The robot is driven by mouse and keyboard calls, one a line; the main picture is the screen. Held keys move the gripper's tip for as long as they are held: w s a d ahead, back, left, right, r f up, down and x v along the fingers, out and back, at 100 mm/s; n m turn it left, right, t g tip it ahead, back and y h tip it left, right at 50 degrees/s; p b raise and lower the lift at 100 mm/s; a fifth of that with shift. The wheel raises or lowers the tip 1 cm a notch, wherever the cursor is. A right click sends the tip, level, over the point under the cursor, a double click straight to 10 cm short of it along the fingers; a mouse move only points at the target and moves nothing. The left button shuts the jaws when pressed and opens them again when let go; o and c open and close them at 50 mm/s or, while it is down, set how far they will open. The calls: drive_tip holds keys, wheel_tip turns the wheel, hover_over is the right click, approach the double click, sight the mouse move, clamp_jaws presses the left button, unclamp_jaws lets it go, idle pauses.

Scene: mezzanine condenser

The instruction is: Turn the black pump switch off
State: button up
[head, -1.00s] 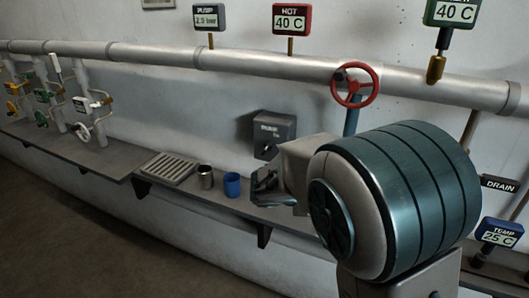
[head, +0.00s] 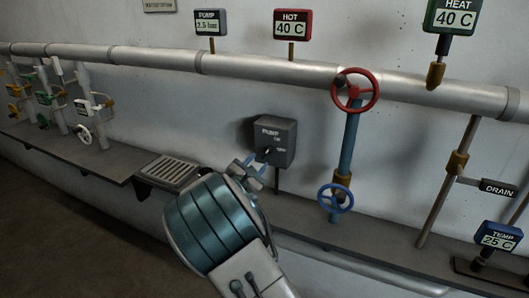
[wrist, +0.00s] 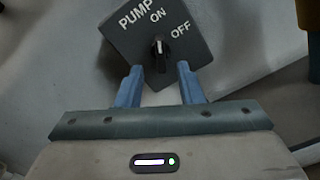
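The grey pump switch box (head: 275,138) is on the wall in the head view. It also fills the top of the wrist view (wrist: 180,60), with PUMP, ON and OFF labels. Its small black knob (wrist: 160,50) has a pale mark and looks turned towards ON; OFF is to its right. My gripper (wrist: 160,80) is open and empty. Its two blue fingers are apart, below and to either side of the knob in the wrist view. In the head view my gripper (head: 250,172) is just below and left of the box. I cannot tell whether a finger touches the box.
A red wheel valve (head: 354,91) and a blue wheel valve (head: 335,199) are to the right on a blue pipe. A large pipe (head: 270,69) runs above. A grate (head: 169,170) lies on the shelf at left.

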sight(265, 154)
drive_tip(key=p+x, duration=0.1)
drive_tip(key=x, duration=0.5)
drive_tip(key=shift+w, duration=0.15)
drive_tip(key=shift+c, duration=0.3)
clamp_jaws()
